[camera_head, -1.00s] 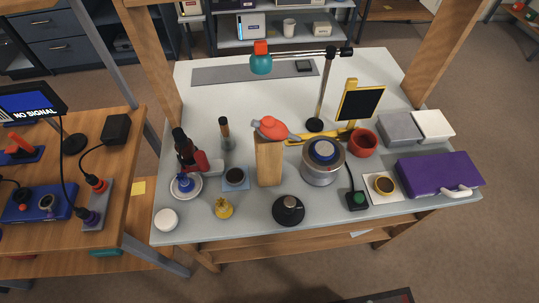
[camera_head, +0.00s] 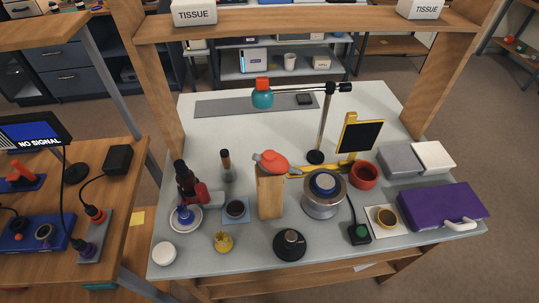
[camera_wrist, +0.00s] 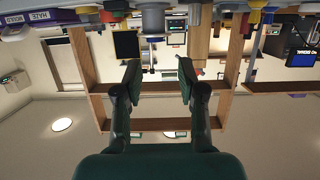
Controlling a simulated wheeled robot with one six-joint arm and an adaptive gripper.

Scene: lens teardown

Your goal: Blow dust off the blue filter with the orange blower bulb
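The orange blower bulb (camera_head: 272,161) lies on top of an upright wooden block (camera_head: 270,195) at the middle of the bench. A small dark round filter (camera_head: 235,208) lies on a blue-grey square (camera_head: 228,219) left of the block; it looks like the blue filter, but its colour is hard to tell. My gripper (camera_wrist: 159,76) is open and empty in the wrist view, its two dark green fingers apart. It does not show in the head view. The wrist view is upside down, with bench items along its top edge; I cannot make out the bulb there.
A grey pot-like stand with a blue top (camera_head: 323,204) is right of the block. A black dome (camera_head: 289,243), yellow pear-shaped item (camera_head: 223,241) and white round item (camera_head: 164,253) line the front. A lamp (camera_head: 323,125) stands behind. The back left bench is fairly clear.

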